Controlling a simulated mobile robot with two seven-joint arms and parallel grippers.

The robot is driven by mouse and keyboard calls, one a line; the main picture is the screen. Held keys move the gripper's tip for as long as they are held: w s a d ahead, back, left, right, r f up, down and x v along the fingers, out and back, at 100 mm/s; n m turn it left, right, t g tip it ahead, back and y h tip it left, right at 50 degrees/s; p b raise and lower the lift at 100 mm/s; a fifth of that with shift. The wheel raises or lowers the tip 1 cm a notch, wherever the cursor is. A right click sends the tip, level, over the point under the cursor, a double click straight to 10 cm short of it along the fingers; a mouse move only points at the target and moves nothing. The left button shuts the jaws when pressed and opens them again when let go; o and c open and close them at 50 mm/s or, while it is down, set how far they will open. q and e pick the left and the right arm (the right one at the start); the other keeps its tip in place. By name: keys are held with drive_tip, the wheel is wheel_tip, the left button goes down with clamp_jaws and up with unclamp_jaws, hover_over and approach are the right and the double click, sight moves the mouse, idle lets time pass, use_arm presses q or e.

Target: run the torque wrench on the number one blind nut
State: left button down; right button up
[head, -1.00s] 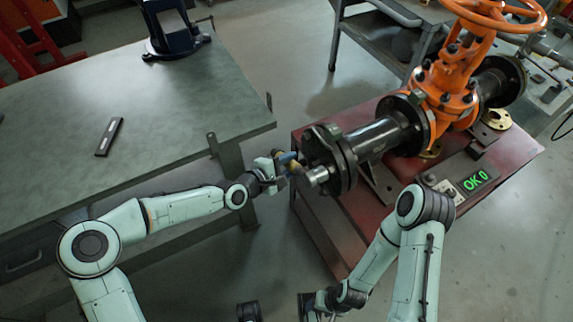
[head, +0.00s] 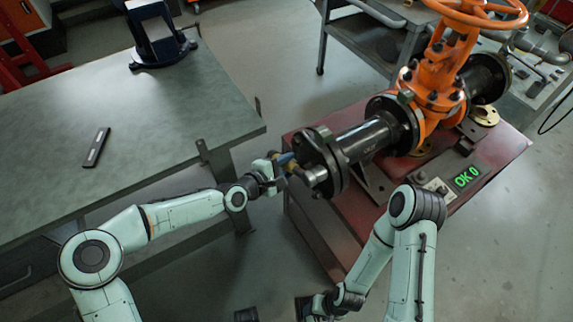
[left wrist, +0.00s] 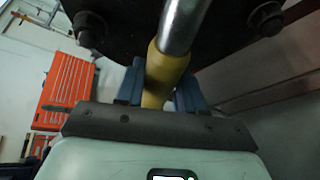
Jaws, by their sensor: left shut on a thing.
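My left gripper (head: 282,163) is shut on the torque wrench, right by the blind flange (head: 322,165) at the near end of the valve pipe. In the left wrist view the wrench's yellow part (left wrist: 164,72) sits between the blue fingers (left wrist: 160,88), with a bright metal shaft above it. Nuts on the flange show in the left wrist view, one at the upper left (left wrist: 90,28) and one at the upper right (left wrist: 266,18). Whether the wrench sits on a nut is hidden. My right gripper (head: 312,308) hangs low at the bottom; its fingers are unclear.
The orange gate valve (head: 437,75) and its pipe rest on a red stand (head: 322,232). A display (head: 467,177) on it reads "OK 0" in green. A grey-green table (head: 150,120) at left holds a small dark bar (head: 97,147) and a blue-black fixture (head: 158,35).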

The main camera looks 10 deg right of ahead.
use_arm(q)
drive_tip(key=shift+w+d+r+b, duration=0.2)
drive_tip(key=shift+d+r+b, duration=0.1)
drive_tip(key=shift+d, duration=0.3)
idle(1.8)
drive_tip(key=shift+a+f+b, duration=0.2)
drive_tip(key=shift+a+b, duration=0.05)
drive_tip(key=shift+b, duration=0.1)
idle(1.0)
